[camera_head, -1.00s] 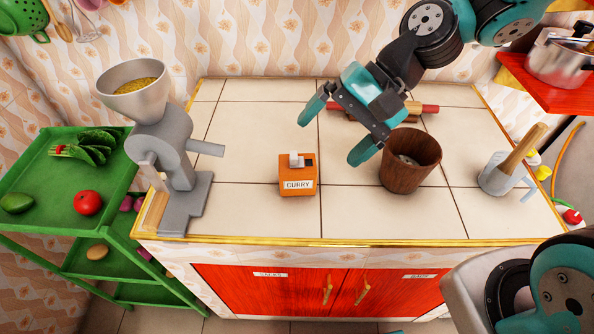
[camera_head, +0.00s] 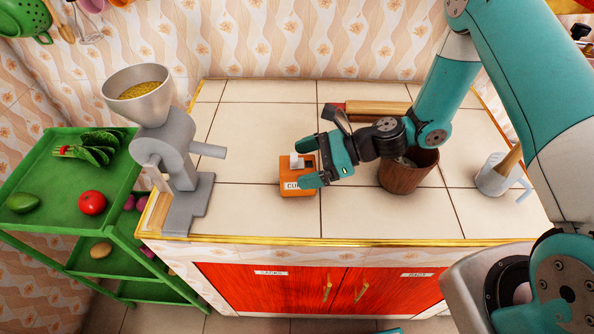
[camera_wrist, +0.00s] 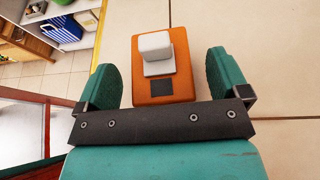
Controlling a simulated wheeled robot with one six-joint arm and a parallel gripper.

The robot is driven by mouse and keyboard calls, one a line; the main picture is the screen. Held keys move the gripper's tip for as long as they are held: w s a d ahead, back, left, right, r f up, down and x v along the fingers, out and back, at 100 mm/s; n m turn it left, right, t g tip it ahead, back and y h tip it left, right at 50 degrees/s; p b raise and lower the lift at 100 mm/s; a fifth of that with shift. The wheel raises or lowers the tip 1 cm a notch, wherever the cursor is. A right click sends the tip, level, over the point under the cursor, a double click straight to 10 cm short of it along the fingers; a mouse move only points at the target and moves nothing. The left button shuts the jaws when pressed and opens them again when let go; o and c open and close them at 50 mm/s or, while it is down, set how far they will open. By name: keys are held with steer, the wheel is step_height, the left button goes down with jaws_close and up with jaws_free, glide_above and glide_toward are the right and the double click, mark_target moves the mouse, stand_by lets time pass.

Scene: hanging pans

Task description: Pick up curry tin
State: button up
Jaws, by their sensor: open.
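The orange curry tin (camera_head: 290,187), with a white label and a light block on its top, stands on the tiled counter. My gripper (camera_head: 306,162) is open at the tin's right side, and its fingers partly cover the tin and its label. In the wrist view the tin (camera_wrist: 168,92) lies ahead between the two teal fingers of my gripper (camera_wrist: 167,78). There is a gap on each side, wider on the right, and I see no contact.
A grey grinder (camera_head: 175,150) stands to the left on the counter. A wooden cup (camera_head: 402,178) stands to the right, partly behind my arm, with a rolling pin (camera_head: 370,110) behind. The counter's front is clear.

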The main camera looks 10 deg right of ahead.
steer(key=shift+x, duration=0.95)
steer(key=shift+c, duration=0.4)
steer(key=c, duration=1)
steer(key=shift+r, duration=0.1)
